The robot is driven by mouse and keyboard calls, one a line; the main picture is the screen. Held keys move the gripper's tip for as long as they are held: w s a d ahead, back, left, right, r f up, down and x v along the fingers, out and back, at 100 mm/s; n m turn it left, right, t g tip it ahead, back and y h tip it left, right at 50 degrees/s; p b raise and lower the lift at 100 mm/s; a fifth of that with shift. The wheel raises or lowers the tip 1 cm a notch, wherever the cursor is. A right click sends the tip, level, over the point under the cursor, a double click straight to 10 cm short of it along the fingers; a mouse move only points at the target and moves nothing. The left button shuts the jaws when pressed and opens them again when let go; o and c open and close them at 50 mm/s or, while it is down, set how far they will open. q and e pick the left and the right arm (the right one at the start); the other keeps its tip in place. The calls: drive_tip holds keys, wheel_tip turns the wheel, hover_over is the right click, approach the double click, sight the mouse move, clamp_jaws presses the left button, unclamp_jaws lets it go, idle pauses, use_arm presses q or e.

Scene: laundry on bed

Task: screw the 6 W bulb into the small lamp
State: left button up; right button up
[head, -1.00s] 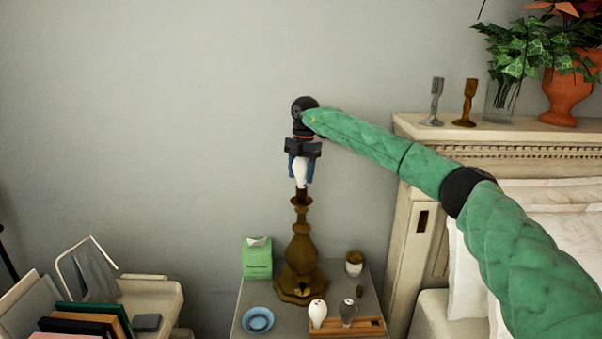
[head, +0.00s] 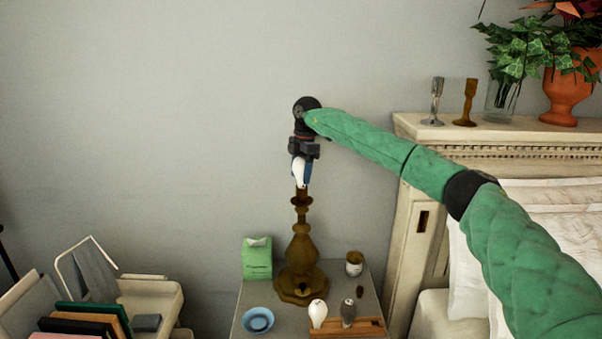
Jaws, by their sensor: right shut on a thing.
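The small brass lamp (head: 300,253) stands upright on the nightstand (head: 240,325). A white bulb (head: 299,172) sits upright at the top of the lamp, its base at the socket (head: 301,195). I cannot read its wattage, nor tell how deep it sits. My right gripper (head: 301,169) points straight down from above and is shut on this bulb, its blue fingers on the glass. Another white bulb (head: 318,313) and a grey bulb (head: 348,311) stand in a wooden holder (head: 372,327) in front of the lamp. My left gripper is not in view.
A green tissue box (head: 257,260) and a blue dish (head: 258,320) are left of the lamp. A small jar (head: 354,263) is to its right. The headboard (head: 420,130) with candlesticks, a glass and a plant pot (head: 568,95) rises at right. The wall behind is bare.

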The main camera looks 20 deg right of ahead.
drive_tip(key=shift+m, duration=1.3)
drive_tip(key=o, duration=0.8)
